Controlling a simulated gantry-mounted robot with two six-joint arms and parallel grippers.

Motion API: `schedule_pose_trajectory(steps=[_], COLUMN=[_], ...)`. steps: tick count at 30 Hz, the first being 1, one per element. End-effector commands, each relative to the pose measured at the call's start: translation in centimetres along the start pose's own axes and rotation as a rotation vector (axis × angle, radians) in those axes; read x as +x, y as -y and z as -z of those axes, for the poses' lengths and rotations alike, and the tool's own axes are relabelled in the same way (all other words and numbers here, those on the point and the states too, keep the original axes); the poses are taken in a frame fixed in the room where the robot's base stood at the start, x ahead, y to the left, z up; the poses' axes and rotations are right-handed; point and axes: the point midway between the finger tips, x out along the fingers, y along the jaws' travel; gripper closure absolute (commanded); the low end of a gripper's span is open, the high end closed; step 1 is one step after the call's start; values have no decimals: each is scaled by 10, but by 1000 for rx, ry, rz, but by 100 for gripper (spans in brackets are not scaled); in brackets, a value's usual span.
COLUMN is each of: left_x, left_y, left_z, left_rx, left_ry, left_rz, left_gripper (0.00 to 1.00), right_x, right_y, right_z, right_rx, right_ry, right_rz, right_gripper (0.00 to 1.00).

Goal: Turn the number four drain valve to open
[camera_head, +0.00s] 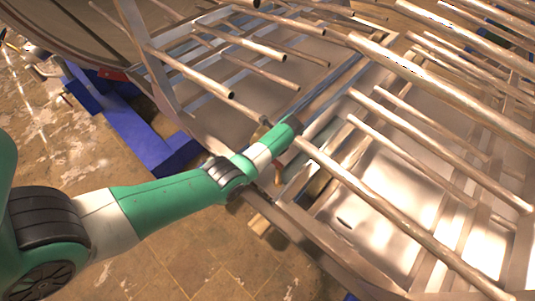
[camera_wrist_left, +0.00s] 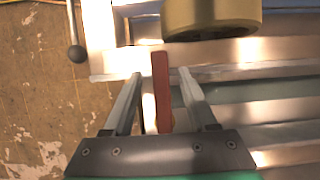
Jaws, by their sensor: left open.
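In the left wrist view, my left gripper (camera_wrist_left: 161,76) is open, with its two fingers apart. A narrow red bar (camera_wrist_left: 162,95), which looks like a valve handle, lies between the fingers, with a gap on each side. No valve number is readable. In the head view, my left arm reaches in from the left and its wrist end (camera_head: 286,131) is at the edge of the metal frame. My right gripper is in neither view.
A brass-coloured cylinder (camera_wrist_left: 212,18) sits just beyond the fingertips. A ball-ended rod (camera_wrist_left: 76,50) hangs at the upper left. Metal rails (camera_head: 400,205) extend right of the arm in the head view. A blue beam (camera_head: 130,130) and open floor (camera_head: 190,255) lie to the left and below.

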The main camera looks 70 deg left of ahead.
Motion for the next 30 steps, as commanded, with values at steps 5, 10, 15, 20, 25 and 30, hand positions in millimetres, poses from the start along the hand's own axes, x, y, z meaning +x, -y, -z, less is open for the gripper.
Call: schedule_pose_trajectory(steps=[5, 10, 15, 20, 25, 30], left_x=[-1, -1, -1, -1, -1, -1], left_y=[0, 0, 0, 0, 0, 0], left_z=[0, 0, 0, 0, 0, 0], left_rx=[0, 0, 0, 0, 0, 0], left_ry=[0, 0, 0, 0, 0, 0], left_rz=[0, 0, 0, 0, 0, 0], left_gripper=[48, 78, 100, 100, 100, 100], right_x=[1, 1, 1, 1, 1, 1], right_y=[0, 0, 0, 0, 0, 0], right_z=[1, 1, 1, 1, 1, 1], right_rx=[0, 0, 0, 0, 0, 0], right_ry=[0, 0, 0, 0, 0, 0], right_rz=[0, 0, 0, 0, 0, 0], right_gripper=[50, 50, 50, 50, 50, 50])
